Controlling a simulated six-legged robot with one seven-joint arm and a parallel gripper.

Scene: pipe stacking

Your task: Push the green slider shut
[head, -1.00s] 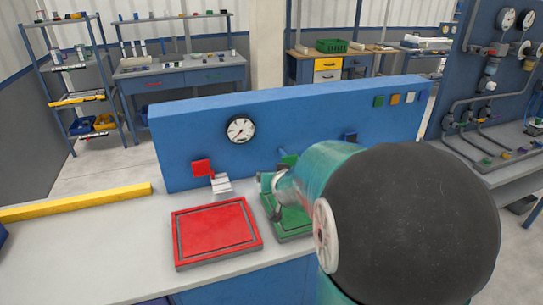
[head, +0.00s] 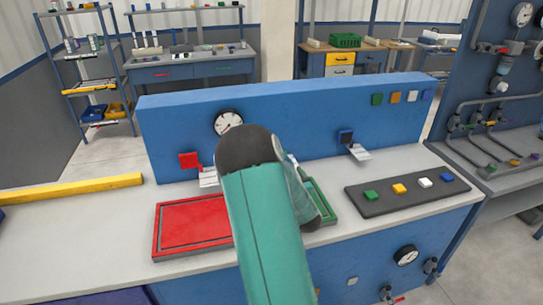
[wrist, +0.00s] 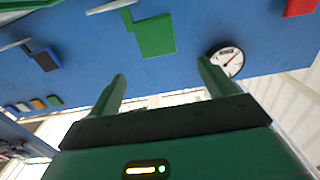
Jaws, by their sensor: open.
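The green slider (wrist: 155,36) shows in the wrist view as a green square block on the blue panel (wrist: 85,65), with a pale metal plate (wrist: 110,6) beside it. My gripper (wrist: 161,70) is open and empty, its two green fingers apart and pointing toward the panel. The slider appears beyond the fingertips, between their lines. I see no contact. In the head view my arm hides the gripper and most or all of the green slider. The green tray (head: 320,199) shows partly behind my arm.
A red slider (head: 189,160) sits above a red tray (head: 192,226), left of my arm. A blue slider (head: 346,137) is to the right, above a dark strip of coloured blocks (head: 409,194). A gauge (head: 229,123) is on the panel. A yellow bar (head: 70,189) lies left.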

